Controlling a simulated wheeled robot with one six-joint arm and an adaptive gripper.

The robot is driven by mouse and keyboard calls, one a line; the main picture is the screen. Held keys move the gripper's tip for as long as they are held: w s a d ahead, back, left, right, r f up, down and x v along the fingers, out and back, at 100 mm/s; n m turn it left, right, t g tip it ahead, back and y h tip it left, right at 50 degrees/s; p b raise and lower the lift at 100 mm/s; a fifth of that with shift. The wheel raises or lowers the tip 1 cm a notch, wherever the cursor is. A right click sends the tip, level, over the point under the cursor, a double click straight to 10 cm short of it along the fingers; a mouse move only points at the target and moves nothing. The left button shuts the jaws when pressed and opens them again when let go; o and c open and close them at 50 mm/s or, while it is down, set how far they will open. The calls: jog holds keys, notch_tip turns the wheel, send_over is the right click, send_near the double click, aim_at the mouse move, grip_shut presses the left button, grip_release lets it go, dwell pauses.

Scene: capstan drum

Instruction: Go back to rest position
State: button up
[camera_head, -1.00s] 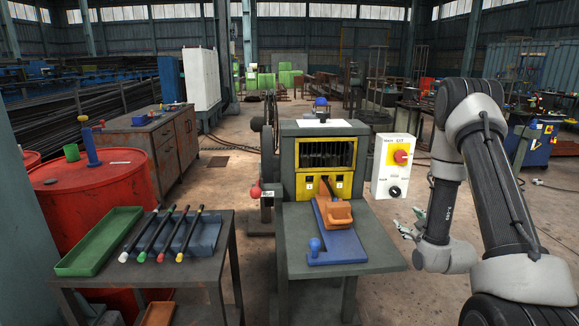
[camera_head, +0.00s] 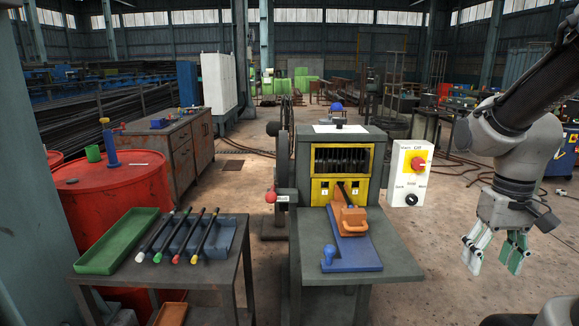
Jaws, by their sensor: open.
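My gripper (camera_head: 495,256) hangs at the right of the view, fingers pointing down and apart. It is open and empty, over the floor to the right of the machine's table. The capstan drum machine (camera_head: 340,160) stands in the middle, with a yellow front panel and a dark slotted window. An orange block (camera_head: 350,219) sits on a blue plate (camera_head: 352,252) on the grey table (camera_head: 400,272) in front of it. My gripper is well apart from all of these.
A control box (camera_head: 409,172) with a red knob stands right of the machine. At left, a side table (camera_head: 215,276) holds a green tray (camera_head: 118,241) and several dark rods with coloured tips. Red drums (camera_head: 117,197) stand behind it. Floor is open between the machine's table and my gripper.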

jog(key=s+a+r+t, duration=0.1)
jog(key=r+t, duration=0.1)
jog(key=r, duration=0.3)
jog(key=s+a+r+n+t, duration=0.1)
jog(key=a+r+t, duration=0.1)
jog(key=r, duration=0.3)
jog(key=shift+s+t, duration=0.4)
